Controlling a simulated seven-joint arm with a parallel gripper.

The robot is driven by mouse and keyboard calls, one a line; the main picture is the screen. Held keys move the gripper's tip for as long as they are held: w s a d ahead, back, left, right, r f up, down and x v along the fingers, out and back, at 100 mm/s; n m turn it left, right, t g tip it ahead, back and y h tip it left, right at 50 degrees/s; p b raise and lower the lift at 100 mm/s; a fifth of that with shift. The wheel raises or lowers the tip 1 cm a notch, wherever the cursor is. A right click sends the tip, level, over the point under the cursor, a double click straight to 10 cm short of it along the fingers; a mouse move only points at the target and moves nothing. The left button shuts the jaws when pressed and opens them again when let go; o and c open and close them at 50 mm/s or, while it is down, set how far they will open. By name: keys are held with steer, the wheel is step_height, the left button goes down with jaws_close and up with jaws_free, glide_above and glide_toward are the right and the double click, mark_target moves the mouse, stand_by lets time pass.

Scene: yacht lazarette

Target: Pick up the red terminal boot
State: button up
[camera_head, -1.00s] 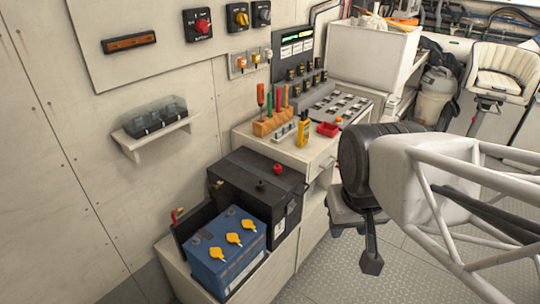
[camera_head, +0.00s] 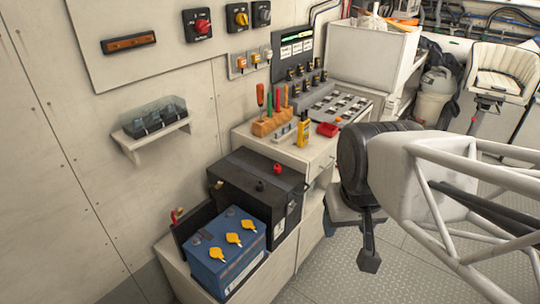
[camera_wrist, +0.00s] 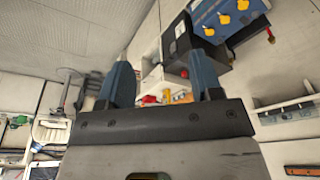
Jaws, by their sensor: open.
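A small red boot (camera_head: 277,168) stands on top of the black battery (camera_head: 238,172), near its back right corner. A small red shape at the battery's edge in the wrist view (camera_wrist: 184,73) looks like the same boot. In the head view my gripper is right of the battery, well clear of the boot, and mostly hidden behind my wrist.
A blue battery (camera_head: 225,250) with yellow caps stands in front, with a red-ended clamp (camera_head: 176,213) behind it. A bench (camera_head: 312,158) beyond carries a tool block (camera_head: 270,124), yellow meter (camera_head: 303,130) and red tray (camera_head: 327,129). A wall shelf (camera_head: 150,137) is left.

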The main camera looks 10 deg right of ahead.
steer(key=w+a+f+m+y, duration=0.2)
steer(key=w+m+y, duration=0.15)
steer(key=w, duration=0.55)
steer(key=w+a+f+m+y, duration=0.25)
steer(key=w+m, duration=0.25)
steer(key=w, duration=0.5)
steer(key=w+a+f+m+y, duration=0.3)
steer(key=w+m, duration=0.1)
steer(key=w, duration=0.5)
steer(key=m+t, duration=0.7)
steer(key=m, duration=0.8)
glide_toward(277, 164)
steer(key=shift+x, duration=1.1)
steer(key=shift+s+a+f+t, duration=0.1)
steer(key=shift+s+f+t, duration=0.05)
steer(key=shift+t, duration=0.15)
steer(key=shift+a, duration=0.1)
steer(key=shift+x, duration=1.2)
steer(key=shift+f, duration=0.1)
steer(key=shift+x, duration=2.6)
